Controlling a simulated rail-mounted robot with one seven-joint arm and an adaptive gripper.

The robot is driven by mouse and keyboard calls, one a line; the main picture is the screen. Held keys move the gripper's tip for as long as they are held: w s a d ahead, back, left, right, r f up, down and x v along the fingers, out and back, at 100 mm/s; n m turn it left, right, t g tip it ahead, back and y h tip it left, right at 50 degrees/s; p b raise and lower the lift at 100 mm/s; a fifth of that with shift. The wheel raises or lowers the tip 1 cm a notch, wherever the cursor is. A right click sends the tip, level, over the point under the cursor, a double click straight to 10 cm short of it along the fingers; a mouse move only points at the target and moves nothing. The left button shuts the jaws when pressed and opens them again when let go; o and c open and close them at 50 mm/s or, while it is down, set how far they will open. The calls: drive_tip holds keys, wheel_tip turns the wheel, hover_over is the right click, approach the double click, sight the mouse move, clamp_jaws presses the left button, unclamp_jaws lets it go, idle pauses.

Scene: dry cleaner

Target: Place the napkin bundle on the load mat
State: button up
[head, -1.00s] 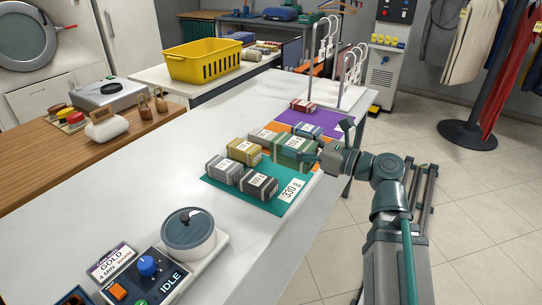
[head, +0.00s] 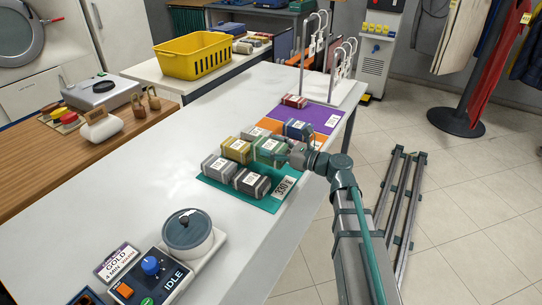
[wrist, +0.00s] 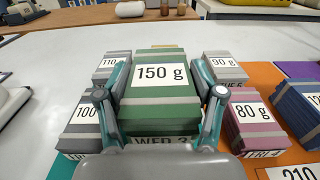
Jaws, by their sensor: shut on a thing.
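A green napkin bundle (head: 266,150) with a 150 g label is clasped between the two fingers of my gripper (head: 284,152). It fills the middle of the wrist view (wrist: 163,105). It is at the far end of a teal mat (head: 213,183) that has a 330 g tag. I cannot tell whether its underside touches the mat. A mustard bundle (head: 237,150), a grey bundle (head: 217,167) and a dark grey bundle (head: 252,182) sit close by on the teal mat.
In the wrist view, a grey 90 g bundle (wrist: 225,67) and a mauve 80 g bundle (wrist: 252,122) stand just right of the held one. Orange (wrist: 265,80) and purple (head: 318,115) mats lie beyond. A round-lidded device (head: 188,235) is nearer; the white table's left side is clear.

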drive_tip(key=shift+w+a+f, duration=0.2)
drive_tip(key=shift+w+f, duration=0.3)
drive_tip(key=shift+f, duration=1.7)
drive_tip(key=shift+f, duration=0.2)
drive_tip(key=o, duration=1.3)
drive_tip(key=shift+r, duration=0.15)
drive_tip(key=shift+d, duration=0.15)
drive_tip(key=v, duration=1.1)
drive_tip(key=shift+s+d, duration=0.2)
drive_tip(key=shift+d, duration=0.1)
